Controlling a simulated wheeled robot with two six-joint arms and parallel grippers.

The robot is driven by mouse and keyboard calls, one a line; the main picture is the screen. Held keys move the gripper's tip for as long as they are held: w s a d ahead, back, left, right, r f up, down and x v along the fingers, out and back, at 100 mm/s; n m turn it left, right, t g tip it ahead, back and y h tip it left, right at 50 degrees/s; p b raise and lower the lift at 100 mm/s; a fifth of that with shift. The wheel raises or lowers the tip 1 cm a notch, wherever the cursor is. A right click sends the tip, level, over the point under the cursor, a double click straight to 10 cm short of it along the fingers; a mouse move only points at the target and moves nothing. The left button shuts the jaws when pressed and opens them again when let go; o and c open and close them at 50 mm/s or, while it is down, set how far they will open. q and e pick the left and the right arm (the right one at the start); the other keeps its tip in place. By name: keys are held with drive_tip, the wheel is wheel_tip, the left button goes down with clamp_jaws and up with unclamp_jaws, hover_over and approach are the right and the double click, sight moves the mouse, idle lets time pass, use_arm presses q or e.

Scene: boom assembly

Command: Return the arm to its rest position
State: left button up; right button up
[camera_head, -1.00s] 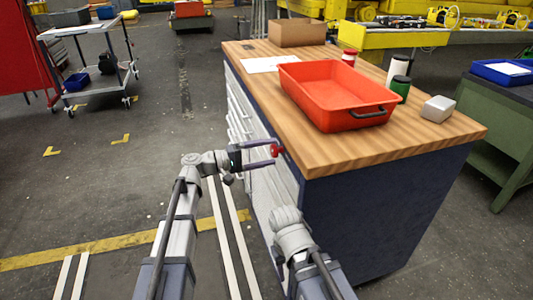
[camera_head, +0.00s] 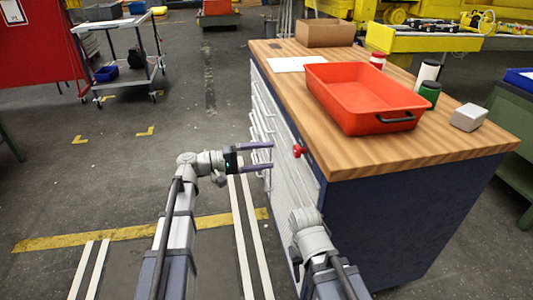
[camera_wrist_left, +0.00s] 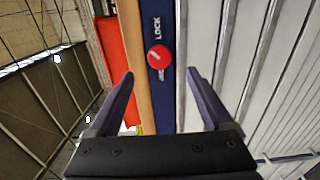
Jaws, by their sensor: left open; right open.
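My left gripper (camera_head: 272,156) is open and empty in the head view, with its two fingers pointing right toward the drawer front of the workbench. The red knob (camera_head: 299,151) sits on the bench's front below the wooden top, a short gap from the fingertips. In the left wrist view the red knob (camera_wrist_left: 159,57) lies beyond and between the open fingers (camera_wrist_left: 160,75), next to the word LOCK. My right arm (camera_head: 312,240) shows at the lower middle of the head view, by the cabinet side. Its gripper is out of view.
The workbench (camera_head: 470,150) has a wooden top with a red tray (camera_head: 350,115), a cardboard box (camera_head: 325,33), a green-and-white bottle (camera_head: 429,94) and a small grey box (camera_head: 468,117). A cart (camera_head: 125,55) stands at the back left. The floor left of my arm is clear.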

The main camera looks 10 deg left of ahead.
use_arm(q)
drive_tip(key=s+d+f+m+g+y, duration=0.25)
drive_tip(key=s+f+y, duration=0.55)
drive_tip(key=f, duration=0.6)
drive_tip(key=s+a+f+m+g+y, duration=0.1)
drive_tip(key=s+a+f+g+y, duration=0.1)
drive_tip(key=s+a+f+y, duration=0.75)
drive_tip(key=s+d+r+m+g, duration=0.1)
drive_tip(key=s+d+r+m, duration=0.1)
drive_tip(key=s+d+m, duration=0.5)
wheel_tip(320, 180, up, 17)
drive_tip(key=d+n+p, duration=0.2)
drive_tip(key=n+p, duration=0.1)
drive_tip(key=p, duration=1.4)
drive_tip(key=shift+w+d+f+y, duration=0.2)
drive_tip(key=shift+w+y, duration=0.2)
drive_tip(key=shift+y, duration=0.05)
drive_tip(key=shift+c, duration=0.2)
